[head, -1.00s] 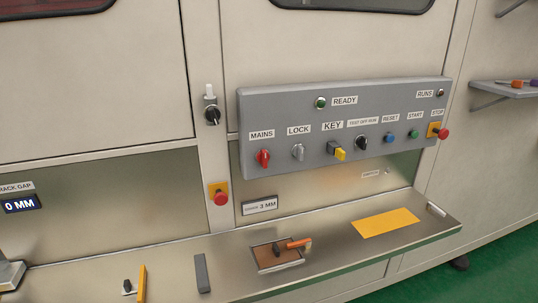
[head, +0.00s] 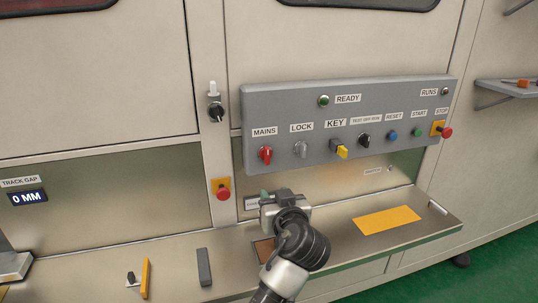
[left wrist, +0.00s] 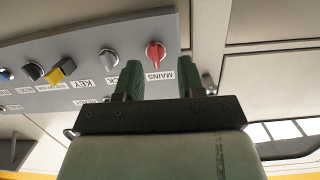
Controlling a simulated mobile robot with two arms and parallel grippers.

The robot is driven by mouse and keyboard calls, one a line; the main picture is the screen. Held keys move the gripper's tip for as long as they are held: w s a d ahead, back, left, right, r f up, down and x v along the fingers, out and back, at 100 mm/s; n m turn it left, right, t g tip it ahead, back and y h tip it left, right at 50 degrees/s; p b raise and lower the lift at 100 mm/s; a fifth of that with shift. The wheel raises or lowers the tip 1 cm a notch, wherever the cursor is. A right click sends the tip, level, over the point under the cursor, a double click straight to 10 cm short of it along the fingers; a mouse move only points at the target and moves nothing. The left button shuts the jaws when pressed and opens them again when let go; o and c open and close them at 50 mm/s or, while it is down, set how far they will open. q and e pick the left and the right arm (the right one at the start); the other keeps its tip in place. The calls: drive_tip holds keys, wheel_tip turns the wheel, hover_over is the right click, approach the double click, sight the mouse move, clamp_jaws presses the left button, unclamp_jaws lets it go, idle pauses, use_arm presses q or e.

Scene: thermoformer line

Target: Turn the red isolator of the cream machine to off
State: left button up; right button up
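The red isolator knob (head: 266,154) sits below the MAINS label at the left end of the grey panel (head: 350,95) on the cream machine. Its grip stands roughly upright. My left gripper (head: 275,193) is in front of and below the panel, under the knob. In the left wrist view the panel appears upside down, and the red knob (left wrist: 155,52) shows in the gap between the two green fingers of my left gripper (left wrist: 160,72). The fingers are apart and empty, and the knob is beyond their tips. My right gripper is not in view.
The LOCK knob (head: 300,149) and yellow key switch (head: 340,151) are right of the isolator. A red emergency button (head: 222,193) is lower left. Below, the ledge holds a grey bar (head: 204,267) and yellow strip (head: 146,279). My arm hides most of the brown plate (head: 264,249).

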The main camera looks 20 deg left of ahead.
use_arm(q)
drive_tip(key=t+y, duration=0.1)
approach(268, 154)
drive_tip(key=shift+n, duration=0.4)
drive_tip(key=p+x, duration=0.3)
drive_tip(key=x, duration=0.5)
drive_tip(key=shift+r, duration=0.2)
drive_tip(key=shift+w+a+f, duration=0.15)
drive_tip(key=shift+w+a, duration=0.2)
drive_tip(key=shift+w, duration=0.2)
drive_tip(key=shift+c, duration=0.4)
clamp_jaws()
